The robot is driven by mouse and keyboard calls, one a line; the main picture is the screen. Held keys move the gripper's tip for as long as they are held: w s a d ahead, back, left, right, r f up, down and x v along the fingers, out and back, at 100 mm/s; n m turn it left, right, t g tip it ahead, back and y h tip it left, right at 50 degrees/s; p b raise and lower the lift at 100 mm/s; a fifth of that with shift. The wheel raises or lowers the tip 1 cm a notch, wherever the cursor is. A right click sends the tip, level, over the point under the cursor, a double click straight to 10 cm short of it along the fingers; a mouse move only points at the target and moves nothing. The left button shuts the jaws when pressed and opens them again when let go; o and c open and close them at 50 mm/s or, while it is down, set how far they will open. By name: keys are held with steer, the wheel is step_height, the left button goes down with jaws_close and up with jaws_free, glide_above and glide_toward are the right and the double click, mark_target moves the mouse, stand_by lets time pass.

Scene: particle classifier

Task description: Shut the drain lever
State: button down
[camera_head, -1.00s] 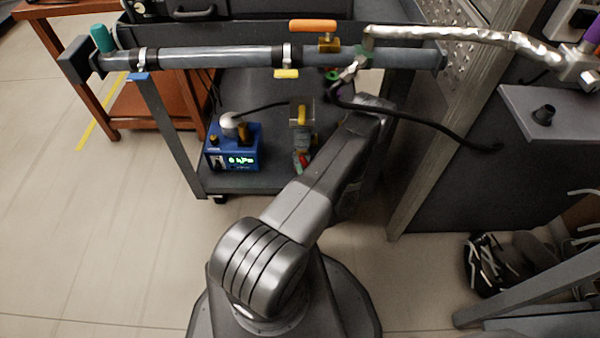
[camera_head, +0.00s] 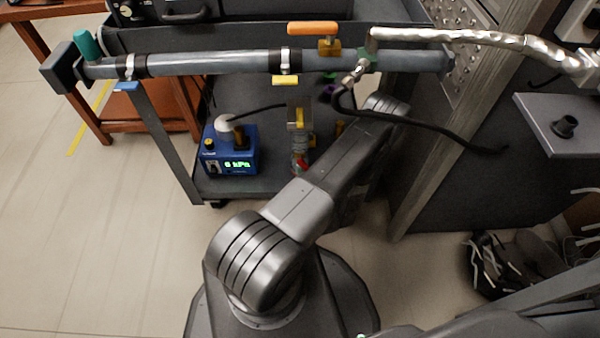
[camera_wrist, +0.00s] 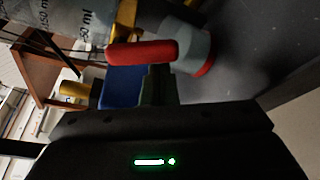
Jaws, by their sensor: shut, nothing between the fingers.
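In the wrist view a red lever handle (camera_wrist: 142,52) lies roughly level across the picture, beside a pale fitting (camera_wrist: 190,48) with a red ring. I take it for the drain lever. In the head view a small red part (camera_head: 302,163) shows low on the clear column (camera_head: 299,143), partly behind my arm. My gripper (camera_wrist: 158,84) is shut and empty, its dark fingers just below the red handle in the wrist view. I cannot tell whether they touch it. In the head view my gripper is hidden by my arm.
A blue pressure box (camera_head: 229,148) stands left of the column on the dark cart (camera_head: 240,185). A grey pipe (camera_head: 210,63) with an orange handle (camera_head: 313,28) crosses above. Floor at left is clear.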

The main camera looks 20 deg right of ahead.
steer(key=shift+d+b, duration=0.25)
steer(key=shift+b, duration=0.05)
steer(key=shift+d, duration=0.1)
steer(key=shift+s+d+r+b, duration=0.1)
steer(key=shift+s+d+b, duration=0.05)
steer(key=shift+b, duration=0.25)
steer(key=shift+d+r, duration=0.2)
stand_by(0.3)
